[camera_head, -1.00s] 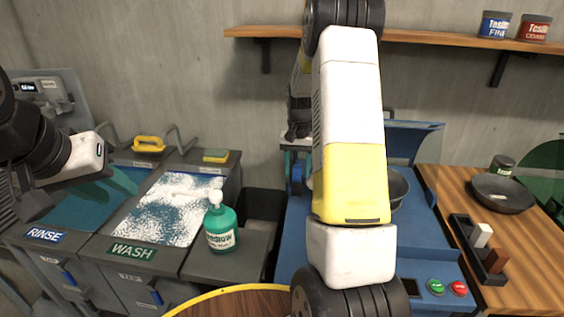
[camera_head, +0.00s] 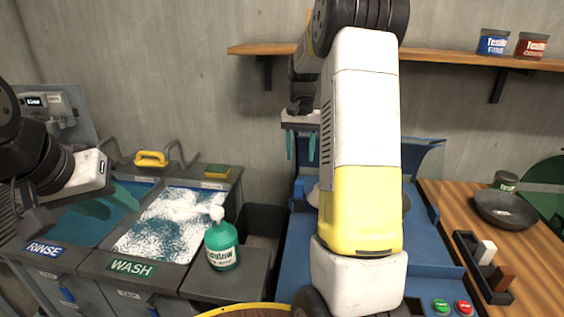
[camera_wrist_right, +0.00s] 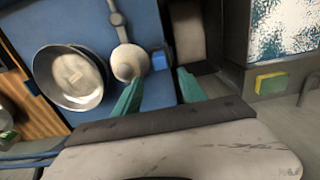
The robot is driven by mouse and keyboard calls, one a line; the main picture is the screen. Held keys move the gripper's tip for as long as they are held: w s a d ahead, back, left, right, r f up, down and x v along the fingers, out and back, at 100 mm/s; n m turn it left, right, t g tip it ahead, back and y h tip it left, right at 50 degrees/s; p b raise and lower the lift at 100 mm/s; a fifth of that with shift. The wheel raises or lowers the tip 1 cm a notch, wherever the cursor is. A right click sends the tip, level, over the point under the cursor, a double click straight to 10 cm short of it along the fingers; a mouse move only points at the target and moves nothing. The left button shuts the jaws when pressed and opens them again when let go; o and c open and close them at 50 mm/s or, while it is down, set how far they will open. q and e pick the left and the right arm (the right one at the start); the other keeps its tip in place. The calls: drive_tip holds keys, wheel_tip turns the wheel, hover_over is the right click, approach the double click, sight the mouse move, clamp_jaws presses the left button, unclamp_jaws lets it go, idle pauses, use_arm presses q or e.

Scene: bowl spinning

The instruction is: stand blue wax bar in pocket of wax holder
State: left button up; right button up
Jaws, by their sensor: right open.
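The dark wax holder (camera_head: 462,247) lies on the wooden counter at right in the head view, with a white bar (camera_head: 486,252) and a brown bar (camera_head: 502,277) standing in it. A small bright blue block (camera_wrist_right: 159,60), possibly the blue wax bar, shows at the blue machine's edge in the right wrist view, beyond the fingertips and apart from them. My right gripper (camera_head: 301,147) is open and empty above the machine; its teal fingers also show in the wrist view (camera_wrist_right: 158,90). My left gripper (camera_head: 112,203) hangs over the rinse basin, its fingers apparently apart.
The blue machine (camera_wrist_right: 95,22) carries a metal bowl (camera_wrist_right: 72,78) and a pale round part (camera_wrist_right: 128,62). A green soap bottle (camera_head: 222,247) stands by the wash basin (camera_head: 165,225). A dark pan (camera_head: 505,210) sits behind the holder. A wall shelf (camera_head: 440,58) runs above.

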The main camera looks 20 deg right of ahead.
drive_tip(key=s+a+r+n+t+y, duration=0.1)
drive_tip(key=s+a+r+n+t, duration=0.1)
drive_tip(key=s+a+r, duration=0.5)
drive_tip(key=s+a+r+n+t+y, duration=0.15)
drive_tip(key=s+a+r, duration=0.25)
drive_tip(key=s, duration=0.7)
drive_tip(key=s+a+f+n+t, duration=0.1)
drive_tip(key=s+a+n+t, duration=0.1)
drive_tip(key=s, duration=0.6)
drive_tip(key=shift+s+a+f+t, duration=0.3)
drive_tip(key=shift+a+t, duration=0.05)
drive_tip(key=shift+a, duration=0.4)
drive_tip(key=shift+d, duration=0.15)
